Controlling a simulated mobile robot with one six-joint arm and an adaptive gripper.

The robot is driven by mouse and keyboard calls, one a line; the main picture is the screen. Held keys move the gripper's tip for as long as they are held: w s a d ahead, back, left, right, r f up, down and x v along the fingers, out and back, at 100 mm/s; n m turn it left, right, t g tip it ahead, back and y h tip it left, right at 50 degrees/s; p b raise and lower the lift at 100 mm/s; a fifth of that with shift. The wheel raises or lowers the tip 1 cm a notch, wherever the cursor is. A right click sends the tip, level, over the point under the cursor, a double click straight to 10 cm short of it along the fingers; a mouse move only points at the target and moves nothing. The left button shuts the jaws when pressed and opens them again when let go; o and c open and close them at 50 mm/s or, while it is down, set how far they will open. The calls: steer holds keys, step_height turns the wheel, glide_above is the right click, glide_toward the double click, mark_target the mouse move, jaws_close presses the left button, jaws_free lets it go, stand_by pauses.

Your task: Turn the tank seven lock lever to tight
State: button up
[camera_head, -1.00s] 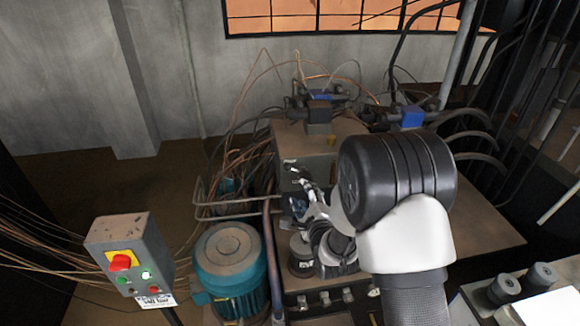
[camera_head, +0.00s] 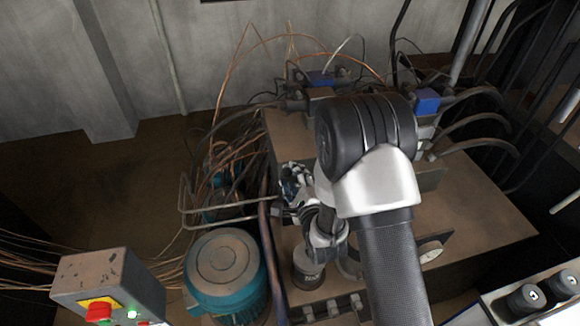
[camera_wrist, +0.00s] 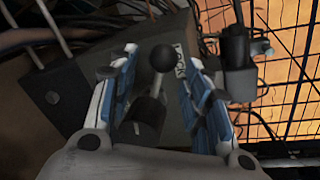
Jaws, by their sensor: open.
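A lever with a round black ball knob (camera_wrist: 162,59) stands in the wrist view on a grey panel (camera_wrist: 75,95). A partly hidden white label that seems to read "LOCK" (camera_wrist: 181,62) is beside the knob. My gripper (camera_wrist: 158,75) is open. Its blue-padded fingers show left and right of the knob, with gaps on both sides; I cannot tell how deep the knob sits between them. A dark cylinder (camera_wrist: 140,122) shows nearer the palm. In the head view my gripper (camera_head: 292,185) is at the left side of the brown tank top (camera_head: 470,215), and my arm hides the lever.
A teal motor (camera_head: 228,275) and a bent pipe guard (camera_head: 190,200) stand left of the tank. A control box with a red knob (camera_head: 100,310) is at lower left. Valves with blue blocks (camera_head: 426,101) and hoses line the back. Loose cables crowd the left side.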

steer(key=shift+w+a, duration=0.1)
steer(key=shift+w, duration=0.05)
steer(key=shift+c, duration=0.3)
jaws_close()
stand_by(0.3)
